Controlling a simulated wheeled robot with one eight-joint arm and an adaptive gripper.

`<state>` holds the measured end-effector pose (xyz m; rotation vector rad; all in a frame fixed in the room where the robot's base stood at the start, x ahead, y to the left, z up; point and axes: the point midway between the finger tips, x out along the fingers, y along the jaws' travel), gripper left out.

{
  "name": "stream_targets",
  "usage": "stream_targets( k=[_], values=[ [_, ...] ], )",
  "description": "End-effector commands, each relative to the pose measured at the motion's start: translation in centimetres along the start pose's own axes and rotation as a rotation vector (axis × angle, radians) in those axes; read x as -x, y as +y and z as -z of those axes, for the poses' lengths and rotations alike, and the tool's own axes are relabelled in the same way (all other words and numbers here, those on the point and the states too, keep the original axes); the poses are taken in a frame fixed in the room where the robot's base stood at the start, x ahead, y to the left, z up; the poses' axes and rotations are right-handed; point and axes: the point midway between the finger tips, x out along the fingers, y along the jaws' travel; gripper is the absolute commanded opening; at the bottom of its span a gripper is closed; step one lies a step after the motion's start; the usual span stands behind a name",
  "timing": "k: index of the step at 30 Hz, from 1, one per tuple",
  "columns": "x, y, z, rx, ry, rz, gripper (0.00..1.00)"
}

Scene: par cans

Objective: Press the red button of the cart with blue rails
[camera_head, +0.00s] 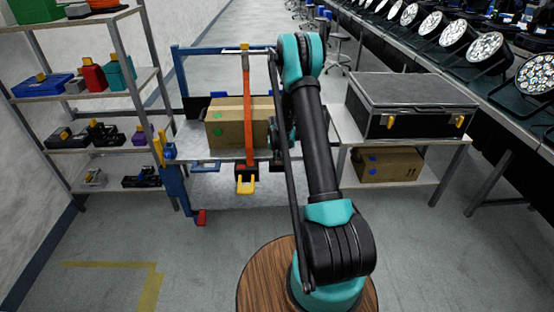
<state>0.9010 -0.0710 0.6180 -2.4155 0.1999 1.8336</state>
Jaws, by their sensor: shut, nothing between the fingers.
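The cart with blue rails (177,187) stands ahead, left of my arm, with a blue post at its left and a blue rail across its top. A small red part (201,217) sits low by the foot of the left post; I cannot tell whether it is the red button. My gripper (277,143) appears as dark parts beside the cart's right side, shut and empty, largely hidden behind my arm's dark link. I cannot tell whether it touches the cart. My arm hides much of the cart's right side.
A shelf unit (120,80) stands left. A black case (408,100) sits on a table at right. Floor (110,250) is clear at front left.

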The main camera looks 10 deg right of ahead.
Motion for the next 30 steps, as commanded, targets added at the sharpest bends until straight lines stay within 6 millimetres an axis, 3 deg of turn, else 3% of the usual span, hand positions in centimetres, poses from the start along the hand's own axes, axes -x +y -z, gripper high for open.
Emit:
stream_targets(
  k=[7, 18, 24, 30],
  values=[
    [3.8, 0.1, 1.3, 0.000, 0.004, 0.000, 0.00],
    [10.5, 0.1, 1.3, 0.001, 0.006, 0.000, 0.00],
    [12.9, 0.1, 1.4, 0.001, 0.006, 0.000, 0.00],
    [13.7, 0.1, 1.4, 0.001, 0.006, 0.000, 0.00]
  ],
)
